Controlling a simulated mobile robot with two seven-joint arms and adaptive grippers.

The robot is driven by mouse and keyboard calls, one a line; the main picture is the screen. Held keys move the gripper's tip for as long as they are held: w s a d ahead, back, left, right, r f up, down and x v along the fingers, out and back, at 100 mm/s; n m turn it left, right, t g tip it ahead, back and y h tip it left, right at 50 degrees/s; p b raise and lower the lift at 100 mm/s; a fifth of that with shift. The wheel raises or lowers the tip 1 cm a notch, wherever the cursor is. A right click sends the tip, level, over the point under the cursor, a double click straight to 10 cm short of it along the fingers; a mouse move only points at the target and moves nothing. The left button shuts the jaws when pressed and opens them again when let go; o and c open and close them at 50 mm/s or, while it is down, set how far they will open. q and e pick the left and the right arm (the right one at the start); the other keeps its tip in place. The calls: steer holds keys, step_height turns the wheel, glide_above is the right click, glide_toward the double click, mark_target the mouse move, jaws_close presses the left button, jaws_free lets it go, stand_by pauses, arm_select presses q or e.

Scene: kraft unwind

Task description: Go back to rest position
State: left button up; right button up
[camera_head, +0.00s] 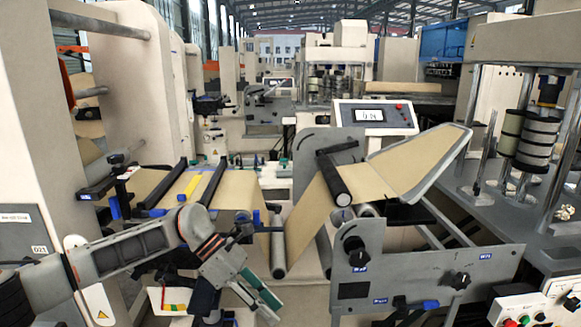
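My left arm reaches in from the left edge, and my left gripper (240,302) hangs at its end in the lower middle, pointing down and to the right. Its fingers look spread apart, with teal pads, and nothing shows between them. It is in front of the brown kraft web (238,192) and left of the grey side plate (425,280); I cannot tell the exact gap. My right gripper does not show.
Kraft paper runs over rollers (333,178) in the middle. A display panel (375,116) stands behind. A grey machine with posts (535,150) fills the right, a control box with buttons (520,309) is at the lower right, and a tall pale frame (35,130) is at the left.

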arm_select(q)
steer(key=s+d+r+n+t+h, duration=0.2)
steer(key=s+d+n+t+h, duration=0.35)
steer(key=d+n+h, duration=0.7)
steer(key=a+f+n+t+y, duration=1.2)
steer(key=a+f+n+t, duration=0.15)
steer(key=n, duration=1.25)
steer(key=s+a+f+n+g+y, duration=0.5)
steer(key=s+a+f+n, duration=0.6)
steer(key=s+a+f, duration=0.5)
step_height(320, 180, down, 4)
steer(key=shift+s+a+r+g+y, duration=0.2)
steer(key=shift+s+a+g+y, duration=0.1)
steer(key=shift+s+y, duration=0.7)
steer(key=shift+w+d, duration=0.15)
steer(key=shift+w, duration=0.15)
